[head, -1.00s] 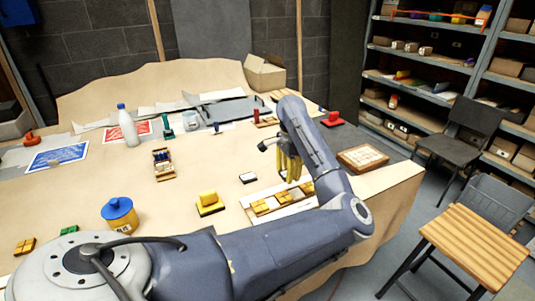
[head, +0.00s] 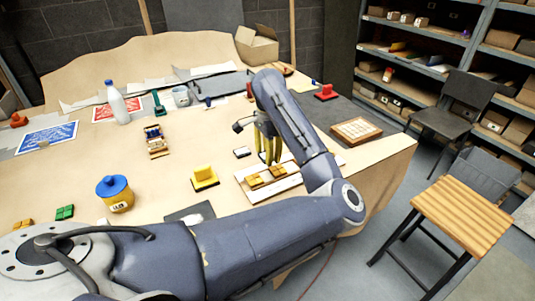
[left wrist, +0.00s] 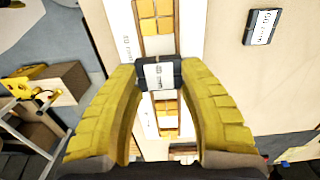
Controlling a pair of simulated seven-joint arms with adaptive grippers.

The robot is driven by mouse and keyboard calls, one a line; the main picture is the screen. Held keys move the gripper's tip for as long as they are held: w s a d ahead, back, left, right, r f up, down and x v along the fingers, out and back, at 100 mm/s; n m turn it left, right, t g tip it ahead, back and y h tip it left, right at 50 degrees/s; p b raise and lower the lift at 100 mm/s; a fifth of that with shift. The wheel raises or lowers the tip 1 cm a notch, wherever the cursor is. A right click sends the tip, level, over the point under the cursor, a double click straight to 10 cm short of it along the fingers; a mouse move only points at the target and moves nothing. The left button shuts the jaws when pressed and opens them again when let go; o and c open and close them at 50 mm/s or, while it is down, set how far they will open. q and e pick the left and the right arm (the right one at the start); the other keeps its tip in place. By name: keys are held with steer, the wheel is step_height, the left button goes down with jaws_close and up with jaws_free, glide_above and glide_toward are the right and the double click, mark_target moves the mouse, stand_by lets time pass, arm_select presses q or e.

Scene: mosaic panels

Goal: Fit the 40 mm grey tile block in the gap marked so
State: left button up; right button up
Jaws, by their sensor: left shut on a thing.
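The 40 mm grey tile block (left wrist: 158,74) is dark grey with a white label. My left gripper (left wrist: 159,72) is shut on it, with a yellow finger at each side. In the left wrist view the block lies over the mosaic panel, with orange tiles (left wrist: 155,22) beyond it and more on the near side. I cannot tell whether it touches the panel. In the head view my left gripper (head: 268,160) is over the white-edged panel (head: 246,190), and its arm hides part of the panel. My right gripper is out of view.
Another dark block with a white label (left wrist: 262,26) lies beside the panel; it also shows in the head view (head: 242,152). A yellow block (head: 204,178) and a blue-lidded yellow pot (head: 115,193) stand to the left. A framed tile tray (head: 356,130) is at the right.

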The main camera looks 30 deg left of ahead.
mark_target(268, 176)
arm_select(q)
steer(key=shift+f, duration=2.8)
steer(key=shift+f, duration=1.05)
steer(key=o, duration=1.2)
steer(key=shift+o, duration=0.2)
steer(key=shift+r, duration=6)
